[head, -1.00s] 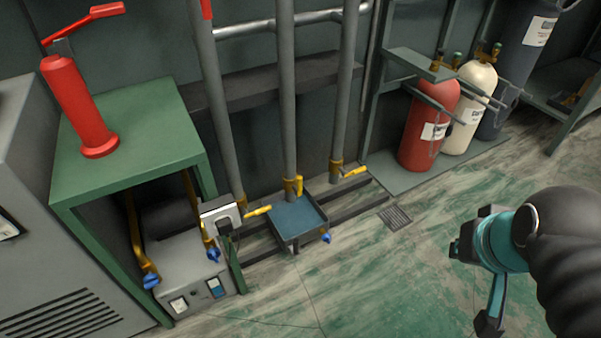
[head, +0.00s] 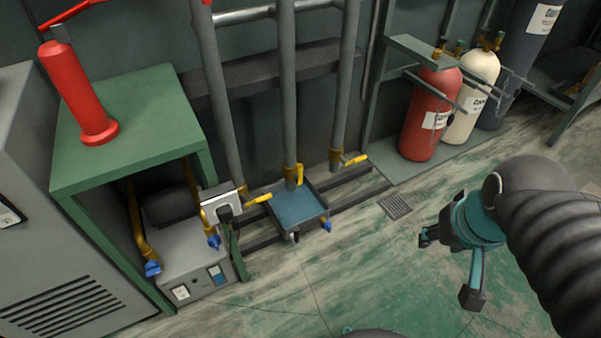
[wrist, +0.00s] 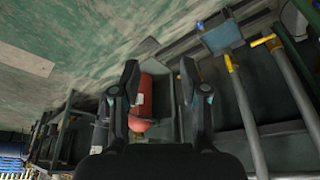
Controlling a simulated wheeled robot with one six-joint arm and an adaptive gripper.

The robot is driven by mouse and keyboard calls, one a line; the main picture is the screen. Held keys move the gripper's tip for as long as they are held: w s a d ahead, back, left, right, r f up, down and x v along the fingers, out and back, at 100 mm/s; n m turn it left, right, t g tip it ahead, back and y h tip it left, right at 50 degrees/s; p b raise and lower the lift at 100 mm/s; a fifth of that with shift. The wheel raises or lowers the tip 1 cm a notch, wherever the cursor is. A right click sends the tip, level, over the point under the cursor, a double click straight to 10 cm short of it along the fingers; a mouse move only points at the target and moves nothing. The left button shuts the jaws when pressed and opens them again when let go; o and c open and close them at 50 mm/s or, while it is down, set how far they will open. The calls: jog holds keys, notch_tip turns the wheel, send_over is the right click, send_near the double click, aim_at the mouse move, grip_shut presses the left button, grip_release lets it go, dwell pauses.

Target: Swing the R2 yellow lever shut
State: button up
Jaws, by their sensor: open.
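Three upright grey pipes with brass valves stand against the wall. The left yellow lever (head: 258,199) and the right yellow lever (head: 355,160) stick out sideways from their pipes. The middle yellow lever (head: 299,174) lies roughly along its pipe. I can read no R2 label, so I cannot tell which lever is R2. My gripper (head: 448,268) is open and empty, well to the right of the levers and apart from them. In the wrist view my gripper's fingers (wrist: 159,76) are spread, with yellow levers (wrist: 262,41) at the upper right, beyond the right finger.
A blue tray (head: 297,206) sits low before the middle pipe. A green stand (head: 130,115) with a red cylinder (head: 78,95) is at left. Red (head: 428,120) and cream (head: 472,108) gas bottles stand at the back right. The floor between tray and gripper is clear.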

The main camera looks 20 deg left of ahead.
jog(key=w+a+f+n+g, duration=0.1)
jog(key=w+a+f+g, duration=0.2)
jog(key=f, duration=0.5)
jog(key=n+t+y+b, duration=0.1)
jog(key=n+t+y, duration=0.4)
jog(key=t+y, duration=0.65)
send_near(301, 172)
jog(key=w+a+t, duration=0.1)
jog(key=w+a, duration=0.1)
jog(key=w+a+h, duration=0.1)
jog(key=w+a, duration=0.2)
jog(key=w+a+f+t+h, duration=0.1)
jog(key=w+a, duration=0.1)
jog(key=w, duration=0.1)
jog(key=shift+a+t+p, duration=0.15)
jog(key=shift+t+p, duration=0.2)
